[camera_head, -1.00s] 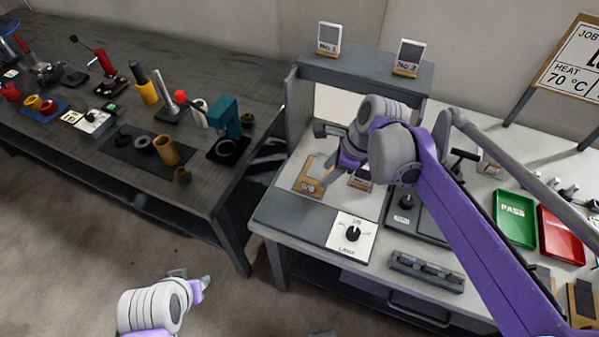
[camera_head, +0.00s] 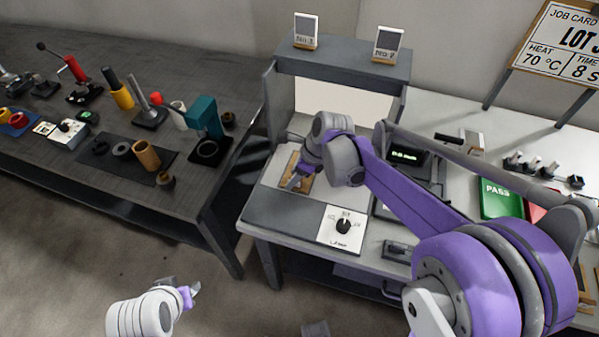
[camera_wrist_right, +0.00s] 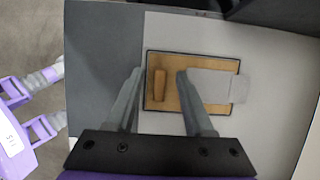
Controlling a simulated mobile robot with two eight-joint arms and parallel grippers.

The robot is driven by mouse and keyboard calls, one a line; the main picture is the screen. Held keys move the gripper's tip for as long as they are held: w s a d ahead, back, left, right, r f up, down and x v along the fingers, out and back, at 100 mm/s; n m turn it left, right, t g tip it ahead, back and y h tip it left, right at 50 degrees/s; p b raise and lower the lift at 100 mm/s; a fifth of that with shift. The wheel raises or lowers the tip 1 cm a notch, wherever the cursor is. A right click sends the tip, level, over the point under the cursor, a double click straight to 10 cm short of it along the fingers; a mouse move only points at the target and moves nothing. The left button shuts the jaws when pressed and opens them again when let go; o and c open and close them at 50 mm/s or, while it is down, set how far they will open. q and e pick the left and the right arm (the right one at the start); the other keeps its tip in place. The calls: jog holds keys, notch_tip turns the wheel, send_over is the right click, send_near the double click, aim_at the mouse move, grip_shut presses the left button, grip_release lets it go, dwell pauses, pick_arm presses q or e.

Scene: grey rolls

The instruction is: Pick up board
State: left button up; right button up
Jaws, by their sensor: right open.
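The board is a small light-brown wooden plate (camera_wrist_right: 180,100) with a dark border. A raised wooden block (camera_wrist_right: 160,87) stands near its left end, and a grey piece (camera_wrist_right: 210,85) lies over its right part. In the head view the board (camera_head: 291,165) lies on the bench, partly hidden by my right gripper (camera_head: 297,181). In the wrist view my right gripper (camera_wrist_right: 160,73) is open, one finger left of the block and one right of it. Contact cannot be told. My left gripper (camera_head: 192,290) is low, off the bench, its fingers apart in the wrist view (camera_wrist_right: 45,100).
A dial panel (camera_head: 343,228) lies in front of the board, and a grey shelf (camera_head: 345,65) with two small displays stands behind. A green PASS tray (camera_head: 500,198) is at right. A dark table (camera_head: 60,165) with several tools is at left.

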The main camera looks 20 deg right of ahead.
jog(key=shift+a+f, duration=0.1)
jog(key=shift+f, duration=0.15)
grip_shut()
dwell(0.3)
